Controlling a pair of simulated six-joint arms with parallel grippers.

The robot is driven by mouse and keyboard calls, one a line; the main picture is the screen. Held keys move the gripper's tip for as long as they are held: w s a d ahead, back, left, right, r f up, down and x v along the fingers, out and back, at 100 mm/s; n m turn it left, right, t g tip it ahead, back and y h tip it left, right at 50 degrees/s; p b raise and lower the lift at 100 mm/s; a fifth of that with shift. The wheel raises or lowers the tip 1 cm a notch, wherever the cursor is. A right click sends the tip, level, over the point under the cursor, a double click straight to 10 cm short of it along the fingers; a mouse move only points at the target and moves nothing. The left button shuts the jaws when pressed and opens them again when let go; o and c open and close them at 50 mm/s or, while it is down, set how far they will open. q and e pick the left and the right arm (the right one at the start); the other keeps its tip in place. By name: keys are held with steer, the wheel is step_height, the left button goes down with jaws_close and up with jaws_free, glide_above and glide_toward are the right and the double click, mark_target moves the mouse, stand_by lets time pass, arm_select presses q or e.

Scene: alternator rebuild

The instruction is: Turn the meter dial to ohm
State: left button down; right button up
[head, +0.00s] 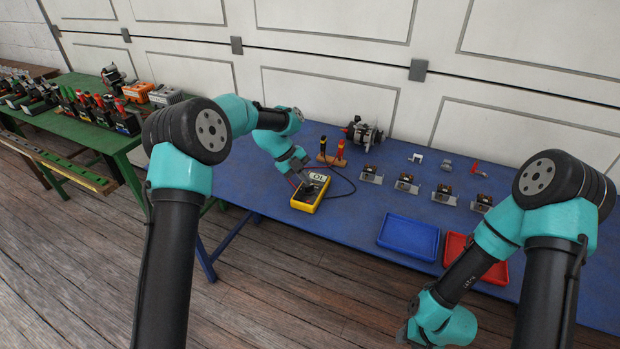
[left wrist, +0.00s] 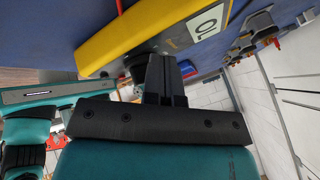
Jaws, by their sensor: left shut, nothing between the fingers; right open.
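The yellow multimeter (head: 307,203) lies on the blue table, below the middle of the head view. Its pale display (head: 318,177) shows two large dark characters. In the left wrist view the yellow meter body (left wrist: 135,35) fills the upper part, with the display (left wrist: 208,22) on its face. My left gripper (head: 308,183) is over the meter's face, fingers shut and empty. In the left wrist view its fingers (left wrist: 165,68) reach the meter's dial area. The dial is mostly hidden, so its setting cannot be read. My right gripper (head: 403,335) is open, low at the bottom edge, away from the meter.
Red and black probes stand in a wooden holder (head: 331,158) behind the meter, with leads around it. An alternator (head: 362,134) and several small parts sit further back. A blue tray (head: 408,238) and a red tray (head: 455,247) lie right. Table between meter and blue tray is clear.

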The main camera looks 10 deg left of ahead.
arm_select(q)
steer(key=shift+d+m, duration=0.1)
steer(key=shift+m, duration=0.2)
steer(key=shift+s+d, duration=0.1)
stand_by(0.4)
steer(key=shift+s+d, duration=0.45)
stand_by(0.3)
